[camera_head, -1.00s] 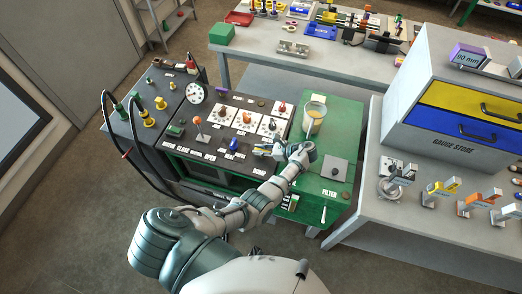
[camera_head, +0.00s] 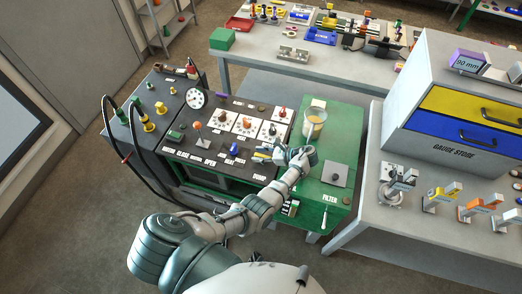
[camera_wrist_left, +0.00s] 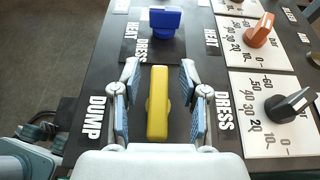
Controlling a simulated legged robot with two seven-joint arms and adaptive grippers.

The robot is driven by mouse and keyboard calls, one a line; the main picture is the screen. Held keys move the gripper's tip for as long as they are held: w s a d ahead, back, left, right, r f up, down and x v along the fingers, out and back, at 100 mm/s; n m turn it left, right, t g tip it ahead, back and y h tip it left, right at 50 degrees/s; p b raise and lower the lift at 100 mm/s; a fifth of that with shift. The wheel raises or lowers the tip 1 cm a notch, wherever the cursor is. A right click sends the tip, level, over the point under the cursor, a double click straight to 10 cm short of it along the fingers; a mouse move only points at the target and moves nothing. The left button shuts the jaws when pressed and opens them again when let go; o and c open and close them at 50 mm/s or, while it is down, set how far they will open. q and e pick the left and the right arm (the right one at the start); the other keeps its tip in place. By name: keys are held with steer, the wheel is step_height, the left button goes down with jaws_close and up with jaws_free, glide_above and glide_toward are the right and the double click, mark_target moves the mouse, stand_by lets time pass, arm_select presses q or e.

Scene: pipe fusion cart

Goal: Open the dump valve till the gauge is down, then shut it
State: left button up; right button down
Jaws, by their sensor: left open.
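The dump valve's yellow handle (camera_wrist_left: 157,103) stands on the dark panel beside the DUMP label in the left wrist view. It points lengthwise away from my wrist. My left gripper (camera_wrist_left: 160,98) is open, with one finger on each side of the handle and visible gaps between. In the head view the left gripper (camera_head: 268,154) is over the panel's front right part and mostly covers the handle. The round white gauge (camera_head: 194,98) stands at the panel's back left; its needle is too small to read. My right gripper is not in view.
A blue handle (camera_wrist_left: 165,20) stands just beyond the yellow one. Dials with orange (camera_wrist_left: 259,30) and black (camera_wrist_left: 289,105) knobs lie to the right. A cup (camera_head: 314,123) stands on the green cabinet (camera_head: 345,145). Black hoses (camera_head: 135,150) hang at the cart's left.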

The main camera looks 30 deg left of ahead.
mark_target(260, 155)
arm_select(q)
step_height(260, 155, up, 9)
steer(key=shift+w+r, duration=0.1)
stand_by(0.7)
